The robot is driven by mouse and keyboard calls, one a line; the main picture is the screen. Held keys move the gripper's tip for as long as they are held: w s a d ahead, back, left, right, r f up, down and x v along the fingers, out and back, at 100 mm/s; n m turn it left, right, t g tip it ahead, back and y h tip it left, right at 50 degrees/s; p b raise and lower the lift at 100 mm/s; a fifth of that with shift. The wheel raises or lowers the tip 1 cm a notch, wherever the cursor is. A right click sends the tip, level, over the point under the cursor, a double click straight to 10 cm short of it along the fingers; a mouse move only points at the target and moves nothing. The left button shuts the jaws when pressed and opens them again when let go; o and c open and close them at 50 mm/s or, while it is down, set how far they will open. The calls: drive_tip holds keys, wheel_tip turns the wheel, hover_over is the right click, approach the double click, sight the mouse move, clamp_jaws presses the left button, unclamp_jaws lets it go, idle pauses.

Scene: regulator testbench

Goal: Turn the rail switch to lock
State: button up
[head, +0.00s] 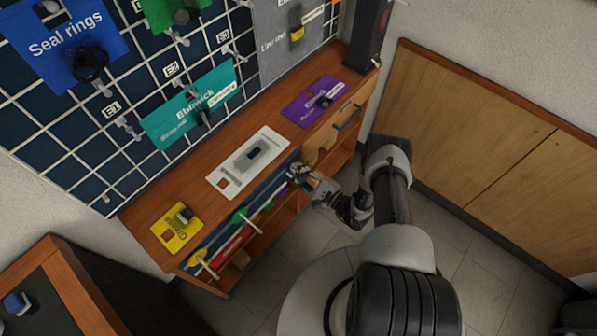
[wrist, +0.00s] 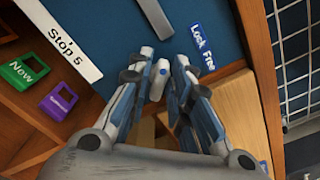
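A blue "Lock Free" label (wrist: 203,46) sits on the dark blue panel (wrist: 110,35) in the wrist view, just beyond my gripper. My gripper (wrist: 165,68) points at the panel beside this label. Its two fingers are apart. A small white piece with a blue dot (wrist: 162,70) shows between the fingertips; it may be the switch knob, but I cannot tell whether the fingers touch it. In the head view my gripper (head: 302,175) is at the right end of the bench's blue front panel, and the switch is too small to make out there.
A "Stop 5" plate (wrist: 62,42) is to the left. A wooden drawer (head: 338,122) is close on the right.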

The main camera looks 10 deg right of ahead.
drive_tip(key=v, duration=1.2)
idle(0.4)
drive_tip(key=a+r+n+g+y, duration=0.1)
drive_tip(key=a+r+n+g, duration=0.3)
drive_tip(key=r, duration=0.6)
drive_tip(key=w+a+r+n+g+y, duration=0.1)
drive_tip(key=r+n+g, duration=0.35)
drive_tip(key=r, duration=0.45)
drive_tip(key=a+r+n+g+y, duration=0.1)
drive_tip(key=a+r+n+g, duration=0.3)
drive_tip(key=r, duration=0.6)
drive_tip(key=s+d+r+n+t+h, duration=0.2)
drive_tip(key=s+r+n+h, duration=0.5)
drive_tip(key=s+r+h, duration=0.6)
drive_tip(key=s+r, duration=0.6)
drive_tip(key=shift+d+t+h, duration=0.3)
drive_tip(key=shift+d+t, duration=0.05)
